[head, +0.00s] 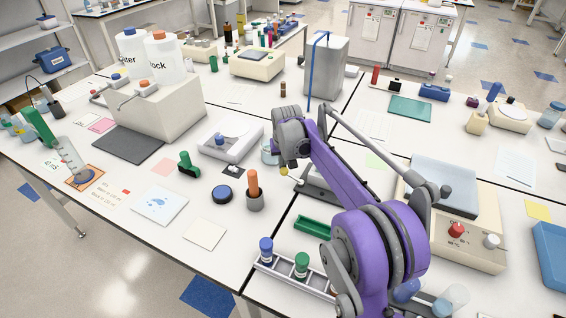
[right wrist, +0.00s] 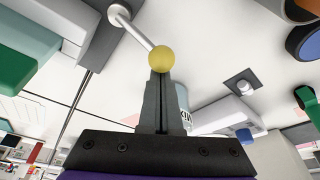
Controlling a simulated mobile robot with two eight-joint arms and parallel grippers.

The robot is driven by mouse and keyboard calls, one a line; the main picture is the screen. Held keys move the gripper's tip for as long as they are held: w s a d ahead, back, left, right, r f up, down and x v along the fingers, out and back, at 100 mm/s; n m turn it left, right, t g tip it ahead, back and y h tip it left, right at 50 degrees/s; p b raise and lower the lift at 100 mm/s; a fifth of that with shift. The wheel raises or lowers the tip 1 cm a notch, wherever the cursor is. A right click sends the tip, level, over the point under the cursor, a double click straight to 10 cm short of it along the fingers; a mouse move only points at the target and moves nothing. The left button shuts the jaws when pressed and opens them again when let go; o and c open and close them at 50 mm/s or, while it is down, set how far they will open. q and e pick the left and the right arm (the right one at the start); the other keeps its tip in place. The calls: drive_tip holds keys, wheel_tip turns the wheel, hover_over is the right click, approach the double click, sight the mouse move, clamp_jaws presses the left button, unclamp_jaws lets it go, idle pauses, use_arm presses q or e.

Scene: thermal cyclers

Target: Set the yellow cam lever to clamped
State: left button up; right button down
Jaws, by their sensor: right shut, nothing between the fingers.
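The yellow cam lever shows in the right wrist view as a yellow ball knob (right wrist: 162,58) on a pale metal rod. The rod runs up and left to a round pivot on a grey block (right wrist: 104,40). In the head view, a small part of the yellow knob (head: 284,171) shows just below my right wrist. My right gripper (right wrist: 160,76) is shut and empty, its dark fingertips right at the knob. I cannot tell whether they touch it. In the head view my purple right arm hides much of the lever's mount. My left gripper is not in view.
A tube rack (head: 275,268) with blue- and green-capped bottles stands left of my arm's base. An orange-topped item in a grey holder (head: 255,200) and a white balance (head: 230,140) stand left of the wrist. A beige device with a red knob (head: 456,231) is at the right.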

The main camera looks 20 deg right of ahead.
drive_tip(key=shift+s+a+n, duration=0.25)
drive_tip(key=shift+a+n, duration=0.1)
drive_tip(key=shift+n, duration=0.35)
drive_tip(key=shift+s+a+n+y, duration=0.35)
drive_tip(key=shift+a+n+y, duration=0.15)
drive_tip(key=shift+n, duration=0.4)
drive_tip(key=n, duration=0.1)
drive_tip(key=s+a+n, duration=0.1)
drive_tip(key=shift+s+n+y, duration=0.15)
drive_tip(key=shift+n+y, duration=0.15)
drive_tip(key=shift+y, duration=0.1)
drive_tip(key=n, duration=0.1)
drive_tip(key=s+n, duration=0.1)
drive_tip(key=shift+s+a+n+y, duration=0.25)
drive_tip(key=shift+a+n+y, duration=0.1)
drive_tip(key=shift+n+y, duration=0.05)
drive_tip(key=s+n, duration=0.1)
drive_tip(key=s+n+g, duration=0.1)
drive_tip(key=n, duration=0.1)
drive_tip(key=shift+s+a+n+y, duration=0.1)
drive_tip(key=shift+a+n+y, duration=0.1)
drive_tip(key=shift+n+y, duration=0.15)
drive_tip(key=shift+d, duration=0.15)
drive_tip(key=shift+w+d, duration=0.4)
drive_tip(key=shift+d, duration=0.15)
